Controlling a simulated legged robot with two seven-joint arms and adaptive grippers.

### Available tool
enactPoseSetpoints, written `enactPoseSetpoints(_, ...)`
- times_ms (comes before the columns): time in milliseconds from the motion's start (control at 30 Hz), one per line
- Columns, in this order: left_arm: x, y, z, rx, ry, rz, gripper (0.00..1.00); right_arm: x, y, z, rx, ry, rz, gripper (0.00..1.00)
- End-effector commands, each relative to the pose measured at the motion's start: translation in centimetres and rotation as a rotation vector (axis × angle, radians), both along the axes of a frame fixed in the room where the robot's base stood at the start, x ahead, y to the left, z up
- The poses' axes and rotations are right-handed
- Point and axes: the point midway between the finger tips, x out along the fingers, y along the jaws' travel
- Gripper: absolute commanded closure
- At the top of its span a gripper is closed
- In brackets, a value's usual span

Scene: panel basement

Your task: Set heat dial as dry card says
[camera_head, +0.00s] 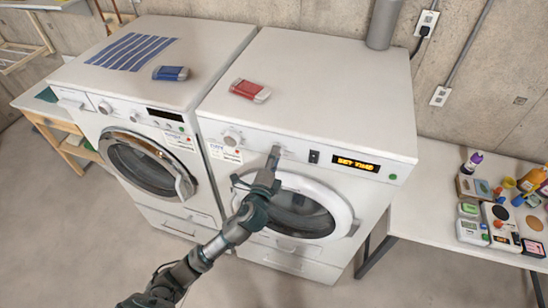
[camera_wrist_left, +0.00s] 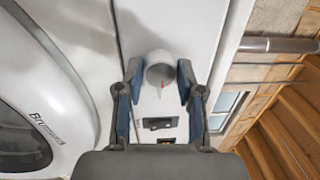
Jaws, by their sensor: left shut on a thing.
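My left gripper (camera_head: 274,158) is at the second dial, right of the card. In the left wrist view this round pale dial (camera_wrist_left: 161,68) with a red mark sits between the fingers of my left gripper (camera_wrist_left: 159,88), which is shut on it. Which dial sets heat cannot be read. My right gripper is not in view.
An amber display (camera_head: 357,164) reads "SET TIME", beside a dark switch (camera_head: 314,157). The round door (camera_head: 340,210) lies below. A red box (camera_head: 250,90) and a blue box (camera_head: 171,73) lie on the machine tops. A cluttered table (camera_head: 420,225) stands at right.

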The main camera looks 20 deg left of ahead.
Motion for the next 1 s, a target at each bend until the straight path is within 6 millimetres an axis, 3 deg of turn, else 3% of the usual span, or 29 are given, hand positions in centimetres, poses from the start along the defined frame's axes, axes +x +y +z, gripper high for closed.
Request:
enactPoseSetpoints(400, 0.03, 0.04, -0.10, 0.154, -0.003, 0.001, 0.97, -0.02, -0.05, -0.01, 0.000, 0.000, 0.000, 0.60)
enactPoseSetpoints(867, 0.02, 0.02, -0.26, 0.166, 0.000, 0.001, 0.97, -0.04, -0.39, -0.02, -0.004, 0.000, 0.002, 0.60)
enactPoseSetpoints(900, 0.02, 0.02, -0.29, 0.166, 0.000, 0.001, 0.60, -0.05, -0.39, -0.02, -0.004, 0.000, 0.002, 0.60)
enactPoseSetpoints(1000, 0.02, 0.02, -0.29, 0.166, 0.000, 0.001, 0.37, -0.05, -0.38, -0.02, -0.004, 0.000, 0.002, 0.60)
